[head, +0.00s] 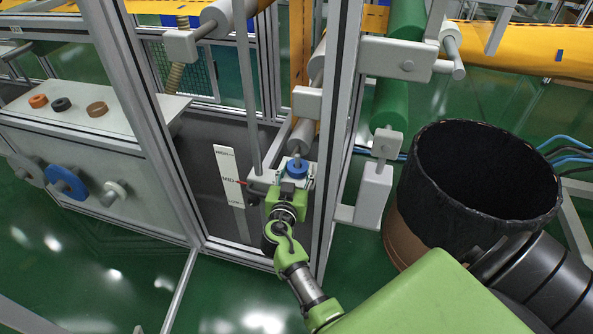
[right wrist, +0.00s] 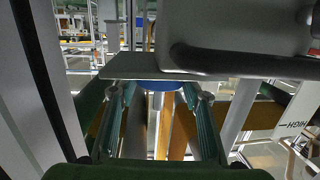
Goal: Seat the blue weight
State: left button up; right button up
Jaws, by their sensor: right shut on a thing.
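A small blue disc-shaped weight (head: 297,169) is at the pale carrier (head: 262,184) inside the frame, just beyond my right gripper (head: 289,184). In the right wrist view the blue weight (right wrist: 158,86) shows between the two ribbed fingers of my right gripper (right wrist: 158,97), which are shut on it. A grey housing and a plate edge hide its upper part there. I cannot tell whether it rests fully on the carrier. A red pointer (head: 241,183) beside the carrier points at the MID mark of a white scale card (head: 230,176). My left gripper is not in view.
Frame posts (head: 340,130) stand close beside my right gripper. A green roller (head: 390,95) and grey brackets are to the right. A dark open drum (head: 410,225) stands farther right.

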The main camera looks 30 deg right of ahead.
aim_at(297, 157)
dwell(0.3)
jog(key=o, duration=1.6)
jog(key=shift+f, duration=0.1)
jog(key=shift+r+p, duration=0.45)
jog(key=shift+p, duration=0.3)
notch_tip(297, 157, up, 4)
jog(key=p, duration=0.5)
notch_tip(297, 157, up, 7)
jog(key=p, duration=0.3)
jog(key=shift+r+p, duration=0.1)
jog(key=shift+p, duration=0.3)
